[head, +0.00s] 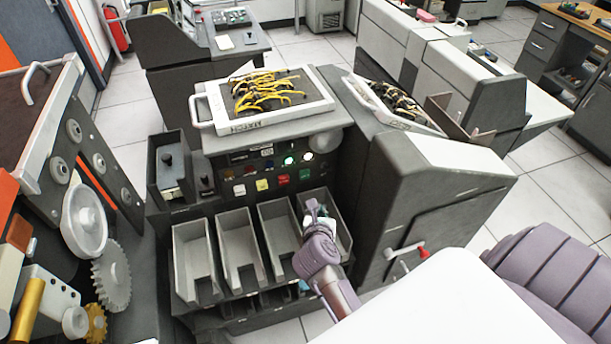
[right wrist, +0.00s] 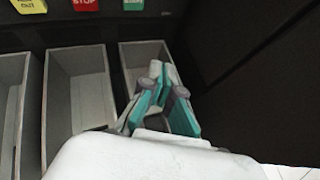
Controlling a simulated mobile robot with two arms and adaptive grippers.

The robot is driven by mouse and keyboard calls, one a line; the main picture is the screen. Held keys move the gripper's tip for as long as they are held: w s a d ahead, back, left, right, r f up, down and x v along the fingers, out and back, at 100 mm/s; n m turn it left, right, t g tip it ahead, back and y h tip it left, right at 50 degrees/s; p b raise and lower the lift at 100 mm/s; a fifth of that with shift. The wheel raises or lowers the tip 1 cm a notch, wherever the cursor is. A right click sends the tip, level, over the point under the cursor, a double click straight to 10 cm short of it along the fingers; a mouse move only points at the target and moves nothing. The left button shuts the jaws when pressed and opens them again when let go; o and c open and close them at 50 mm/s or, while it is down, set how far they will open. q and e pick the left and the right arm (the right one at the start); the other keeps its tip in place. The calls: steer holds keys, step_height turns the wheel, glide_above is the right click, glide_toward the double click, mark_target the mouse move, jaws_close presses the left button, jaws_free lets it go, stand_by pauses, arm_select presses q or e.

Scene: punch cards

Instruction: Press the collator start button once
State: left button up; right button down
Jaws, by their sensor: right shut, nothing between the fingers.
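The collator (head: 225,180) stands in the middle of the head view, with a dark front panel above a row of grey card bins. Its green start button (head: 304,174) is at the right end of the lower button row, beside a red stop button (head: 283,180). In the right wrist view the start button (right wrist: 133,4) is cut by the top edge. My right gripper (head: 313,207) is shut and empty, in front of the rightmost bin and below the start button, apart from it. Its teal fingertips (right wrist: 160,72) point toward the panel. My left gripper is not in view.
A tray of yellow wires (head: 322,110) sits on top of the machine. The grey bins (head: 238,255) have raised walls below the buttons. A dark cabinet with a red-tipped handle (head: 422,252) juts out at the right. Gears (head: 110,275) stand at the left.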

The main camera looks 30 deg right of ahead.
mark_target(305, 174)
steer(key=w+d+b, duration=0.2)
steer(key=w, duration=0.6)
steer(key=shift+w, duration=0.3)
steer(key=shift+w, duration=0.2)
stand_by(1.3)
steer(key=shift+w+d, duration=0.1)
steer(key=shift+w, duration=0.15)
